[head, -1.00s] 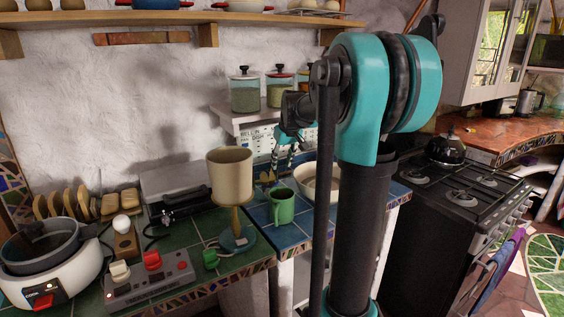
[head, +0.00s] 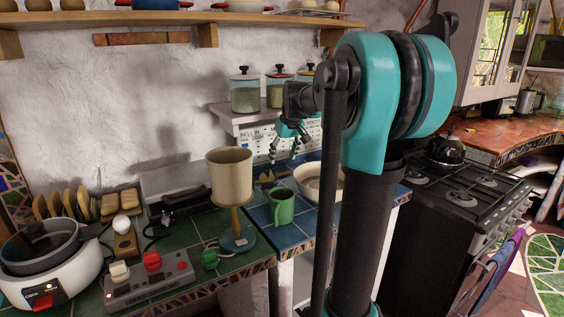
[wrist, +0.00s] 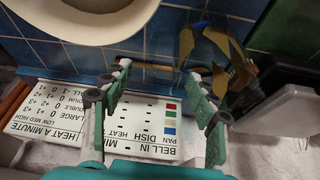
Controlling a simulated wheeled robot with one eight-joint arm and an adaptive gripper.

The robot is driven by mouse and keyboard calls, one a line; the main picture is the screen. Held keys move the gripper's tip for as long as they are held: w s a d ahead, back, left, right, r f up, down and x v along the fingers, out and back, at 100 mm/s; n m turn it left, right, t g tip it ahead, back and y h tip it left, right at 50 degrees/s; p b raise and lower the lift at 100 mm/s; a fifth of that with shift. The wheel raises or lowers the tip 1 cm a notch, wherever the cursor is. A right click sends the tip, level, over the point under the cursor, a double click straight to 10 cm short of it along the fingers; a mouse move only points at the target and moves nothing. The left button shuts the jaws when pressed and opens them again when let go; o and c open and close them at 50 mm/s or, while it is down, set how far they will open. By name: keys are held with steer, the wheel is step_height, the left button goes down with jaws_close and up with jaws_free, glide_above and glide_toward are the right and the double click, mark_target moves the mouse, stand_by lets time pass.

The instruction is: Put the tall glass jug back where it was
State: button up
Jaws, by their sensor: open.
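My gripper (head: 284,158) is open and points down over the back of the blue-tiled counter, in front of the white chart on the wall. In the wrist view its spread fingers (wrist: 158,70) hang above the chart and the blue tiles, with nothing between them. I cannot clearly pick out a tall glass jug in either view. A small bluish glass vessel (head: 556,103) stands at the far right edge of the head view, well away from my gripper; I cannot tell whether it is a jug.
A green mug (head: 282,207) and a pale bowl (head: 310,190) stand near my gripper on the blue tiles. A beige cup-shaped lamp (head: 230,175) stands left of the mug. Lidded glass jars (head: 245,94) sit on a shelf behind. The wrist view shows a black object (wrist: 250,115) at right.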

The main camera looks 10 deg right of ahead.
steer(key=v, duration=0.8)
steer(key=shift+s+r, duration=0.15)
steer(key=shift+r, duration=0.25)
